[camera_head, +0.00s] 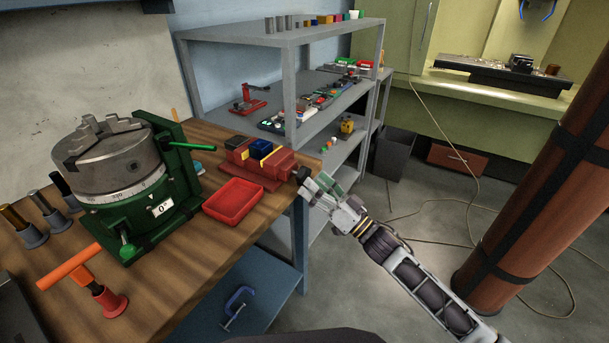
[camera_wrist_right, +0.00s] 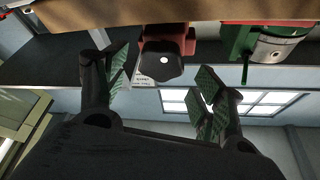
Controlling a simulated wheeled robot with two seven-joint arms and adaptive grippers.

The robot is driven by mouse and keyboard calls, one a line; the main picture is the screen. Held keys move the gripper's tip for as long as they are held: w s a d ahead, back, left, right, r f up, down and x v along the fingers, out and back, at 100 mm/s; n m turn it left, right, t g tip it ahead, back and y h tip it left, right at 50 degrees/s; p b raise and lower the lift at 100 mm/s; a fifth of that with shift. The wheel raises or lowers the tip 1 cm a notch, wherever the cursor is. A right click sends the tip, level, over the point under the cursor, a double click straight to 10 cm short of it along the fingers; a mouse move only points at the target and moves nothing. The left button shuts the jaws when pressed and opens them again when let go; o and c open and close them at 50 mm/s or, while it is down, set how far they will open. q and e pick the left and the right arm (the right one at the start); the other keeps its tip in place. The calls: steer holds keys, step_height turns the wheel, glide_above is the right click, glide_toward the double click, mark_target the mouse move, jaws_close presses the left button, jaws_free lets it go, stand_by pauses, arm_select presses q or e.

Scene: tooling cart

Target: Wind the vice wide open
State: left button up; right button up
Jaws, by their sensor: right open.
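The red vice (camera_head: 262,178) sits on the wooden bench near its right edge. A dark blue block (camera_head: 260,149) lies between its yellow-faced jaws; I cannot tell whether both jaws touch it. The vice's black knob (camera_head: 302,174) points toward my right gripper (camera_head: 318,187), which is just off the bench edge. In the right wrist view, the knob (camera_wrist_right: 161,65) is in front of the red vice body (camera_wrist_right: 187,32), between the open green-padded fingers of the right gripper (camera_wrist_right: 163,78). Neither finger visibly touches it. My left gripper is not in view.
A red tray (camera_head: 233,203) lies beside the vice. A green rotary table with a grey chuck (camera_head: 106,158) stands left, its green lever (camera_head: 192,147) reaching toward the vice. An orange T-handle tool (camera_head: 70,268) stands in front. Grey shelving (camera_head: 290,85) is behind; open floor lies right.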

mark_target(304, 174)
steer(key=x, duration=0.4)
steer(key=shift+r, duration=0.1)
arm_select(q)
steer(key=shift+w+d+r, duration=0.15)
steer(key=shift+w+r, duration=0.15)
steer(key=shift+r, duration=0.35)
arm_select(e)
steer(key=shift+w+a, duration=0.15)
steer(key=c, duration=1)
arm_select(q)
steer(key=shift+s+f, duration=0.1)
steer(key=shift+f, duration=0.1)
arm_select(e)
steer(key=shift+r+n+y, duration=0.1)
steer(key=shift+n+y, duration=0.2)
steer(key=shift+n, duration=0.3)
